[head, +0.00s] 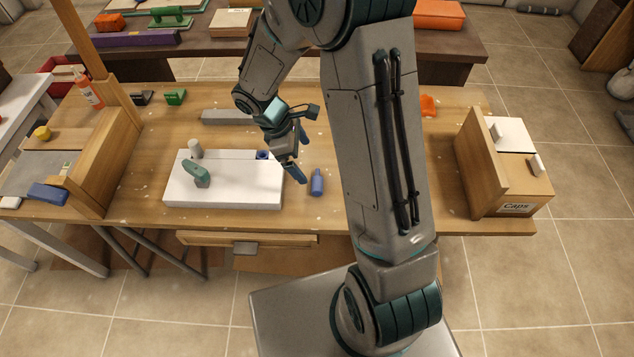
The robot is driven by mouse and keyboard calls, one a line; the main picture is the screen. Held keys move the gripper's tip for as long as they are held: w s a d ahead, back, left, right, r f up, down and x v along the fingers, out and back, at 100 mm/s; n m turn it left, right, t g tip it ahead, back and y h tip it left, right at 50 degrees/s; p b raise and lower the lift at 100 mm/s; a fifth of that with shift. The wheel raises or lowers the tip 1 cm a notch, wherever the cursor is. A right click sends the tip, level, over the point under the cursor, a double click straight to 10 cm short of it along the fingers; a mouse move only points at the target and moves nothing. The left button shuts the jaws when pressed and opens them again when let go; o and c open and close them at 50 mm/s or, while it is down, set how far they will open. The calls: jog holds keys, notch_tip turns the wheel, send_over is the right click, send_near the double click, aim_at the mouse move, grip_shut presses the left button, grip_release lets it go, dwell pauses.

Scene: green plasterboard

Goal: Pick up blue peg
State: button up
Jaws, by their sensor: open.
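The blue peg (317,183), with a narrower top end, is on the wooden table just right of the white board (235,190). My gripper (302,160) is above the table near the board's right edge, a little up and left of the peg. Its dark blue fingers are spread apart with nothing visible between them. The gripper appears apart from the peg, though its height is hard to judge. A small blue piece (262,155) sits at the board's back right corner.
A wooden caps box (505,175) stands at the right. My arm hides the table's middle right.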

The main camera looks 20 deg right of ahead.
aim_at(317, 178)
jog(key=shift+x, duration=1.2)
jog(key=x, duration=0.5)
jog(key=shift+s+d+f, duration=0.1)
jog(key=shift+s+f, duration=0.15)
jog(key=shift+s, duration=0.15)
jog(key=c, duration=1.1)
